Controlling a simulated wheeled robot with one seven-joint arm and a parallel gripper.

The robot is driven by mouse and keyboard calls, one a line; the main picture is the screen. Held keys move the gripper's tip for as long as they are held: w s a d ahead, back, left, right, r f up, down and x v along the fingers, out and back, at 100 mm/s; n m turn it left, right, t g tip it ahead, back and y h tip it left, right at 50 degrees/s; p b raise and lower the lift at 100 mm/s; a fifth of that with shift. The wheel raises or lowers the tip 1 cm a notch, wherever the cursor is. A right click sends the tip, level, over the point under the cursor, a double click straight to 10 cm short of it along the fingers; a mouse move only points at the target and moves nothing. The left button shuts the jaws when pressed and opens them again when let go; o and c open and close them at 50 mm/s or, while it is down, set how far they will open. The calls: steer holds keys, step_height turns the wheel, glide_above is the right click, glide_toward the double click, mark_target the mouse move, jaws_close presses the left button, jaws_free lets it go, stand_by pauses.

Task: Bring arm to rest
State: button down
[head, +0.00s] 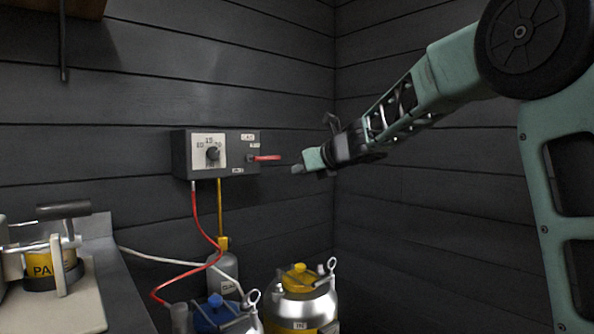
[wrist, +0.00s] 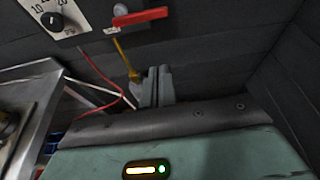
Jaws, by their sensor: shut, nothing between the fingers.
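My arm reaches in from the right in the head view. My gripper (head: 299,169) is at its end, in the air in front of the dark wall, and is shut with nothing in it. It is a little to the right of the red lever on the control box and apart from it. In the wrist view my gripper's fingers (wrist: 157,86) are together, below the red lever (wrist: 140,17).
A grey control box (head: 216,153) with a dial is on the wall, with red and yellow lines below. Kegs with yellow (head: 299,280) and blue (head: 216,315) tops stand under it. A metal counter (head: 112,265) is at the left. The right wall is bare.

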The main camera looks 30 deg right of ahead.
stand_by(0.4)
steer(key=s+a+f+m+g+h, duration=0.1)
steer(key=s+a+f+m+g, duration=0.3)
steer(key=s+a+f+m, duration=1.2)
steer(key=s+a+f+m+g+h, duration=0.1)
steer(key=s+a+f+m+g, duration=0.25)
steer(key=s, duration=0.55)
steer(key=s+f+m+g, duration=0.3)
steer(key=s+f+m, duration=0.1)
steer(key=s+m, duration=0.35)
steer(key=s+a+f+m+g+h, duration=0.1)
steer(key=s+f+m+g, duration=0.25)
steer(key=s, duration=0.65)
step_height(320, 180, up, 23)
steer(key=s+m+p, duration=0.1)
steer(key=p, duration=2.2)
